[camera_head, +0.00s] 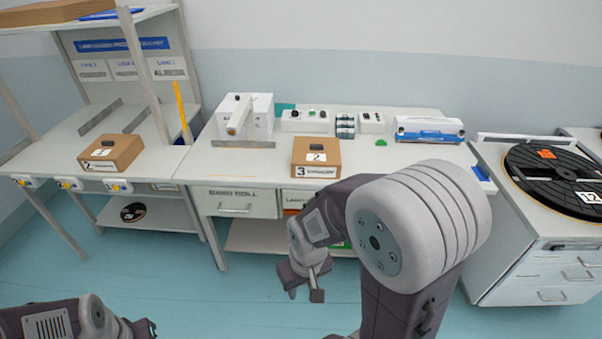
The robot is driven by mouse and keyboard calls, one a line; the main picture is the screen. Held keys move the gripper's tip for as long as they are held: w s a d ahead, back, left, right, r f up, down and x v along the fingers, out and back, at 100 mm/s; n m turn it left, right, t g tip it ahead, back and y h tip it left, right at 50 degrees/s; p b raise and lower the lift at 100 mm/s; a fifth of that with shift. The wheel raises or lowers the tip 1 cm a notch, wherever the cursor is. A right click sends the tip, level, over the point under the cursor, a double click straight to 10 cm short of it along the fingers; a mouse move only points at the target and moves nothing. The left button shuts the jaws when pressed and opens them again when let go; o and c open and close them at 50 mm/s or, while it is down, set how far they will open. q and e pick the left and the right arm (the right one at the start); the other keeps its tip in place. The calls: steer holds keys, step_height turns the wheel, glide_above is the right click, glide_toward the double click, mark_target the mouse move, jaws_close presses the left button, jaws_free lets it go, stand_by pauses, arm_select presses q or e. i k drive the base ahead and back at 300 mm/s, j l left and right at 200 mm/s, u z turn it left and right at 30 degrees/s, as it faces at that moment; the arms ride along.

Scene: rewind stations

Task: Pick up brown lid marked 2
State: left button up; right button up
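A brown box (316,171) stands on the front of the middle bench. Its front label reads 3, with small print I cannot read. Its brown lid (300,152) has a white label reading 2 and a dark handle on top. A second brown box (110,163) stands on the left bench; its front label looks like 2 and its top label like 1. My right gripper (305,283) hangs in front of the middle bench, apart from the boxes; its fingers look spread and empty. My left gripper (146,328) is at the bottom left, too partly seen to judge.
The middle bench (235,165) also holds a white device (245,117), small control boxes (307,122) and a blue-and-white box (430,131) at the back. A black reel (556,178) lies on the right cabinet. Drawers and a lower shelf are under the bench. The floor in front is clear.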

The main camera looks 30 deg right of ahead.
mark_target(307, 149)
steer(key=i+l+z, duration=0.65)
steer(key=i, duration=0.2)
steer(key=i+z, duration=0.35)
steer(key=i+l, duration=0.05)
steer(key=i, duration=0.05)
